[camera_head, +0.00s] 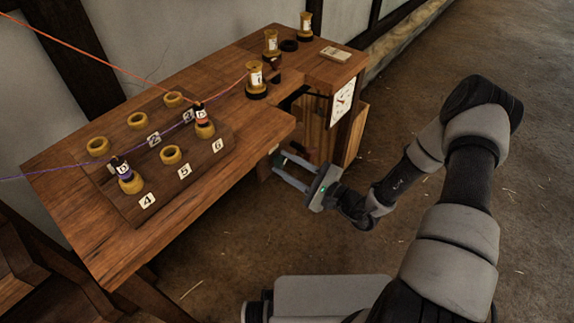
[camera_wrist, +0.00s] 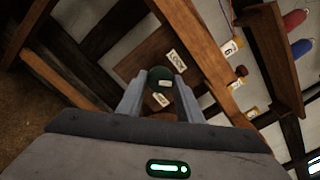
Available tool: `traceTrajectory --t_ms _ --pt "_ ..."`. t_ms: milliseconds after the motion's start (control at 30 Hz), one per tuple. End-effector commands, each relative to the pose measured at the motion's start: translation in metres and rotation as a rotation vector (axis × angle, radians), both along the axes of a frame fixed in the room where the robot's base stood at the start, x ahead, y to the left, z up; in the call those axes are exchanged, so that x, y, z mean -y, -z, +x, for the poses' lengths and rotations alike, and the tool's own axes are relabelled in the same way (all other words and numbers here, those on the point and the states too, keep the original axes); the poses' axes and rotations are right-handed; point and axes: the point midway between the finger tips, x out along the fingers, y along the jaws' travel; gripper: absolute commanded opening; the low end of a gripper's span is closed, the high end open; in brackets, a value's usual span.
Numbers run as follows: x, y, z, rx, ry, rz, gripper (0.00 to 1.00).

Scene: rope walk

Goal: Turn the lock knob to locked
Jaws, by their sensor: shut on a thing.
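The lock knob (camera_wrist: 160,77) is round and dark green, with a small pale mark on its face, in the middle of the wrist view. It sits on a brown wooden panel. A plate reading LOCK (camera_wrist: 177,60) is beside it at the upper right, and a second pale plate (camera_wrist: 160,99) is below it; its word is hard to read. My gripper (camera_wrist: 159,92) is shut on the knob, one finger on each side. In the head view my gripper (camera_head: 279,163) reaches under the table's front edge, where I cannot make out the knob.
The wooden table (camera_head: 270,128) bears a board (camera_head: 160,203) with numbered cups and threaded spools. More spools (camera_head: 271,46) stand at the back right. A white dial (camera_head: 343,100) is on the table's right end. Timber beams (camera_wrist: 195,50) lie close around the gripper. The floor at right is clear.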

Motion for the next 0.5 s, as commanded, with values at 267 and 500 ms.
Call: traceTrajectory --t_ms 267,500 --pt "0.001 0.0013 -0.0001 0.206 0.0 -0.164 0.1" --pt "0.0012 0.0009 0.0003 0.381 0.0 -0.3 0.1"
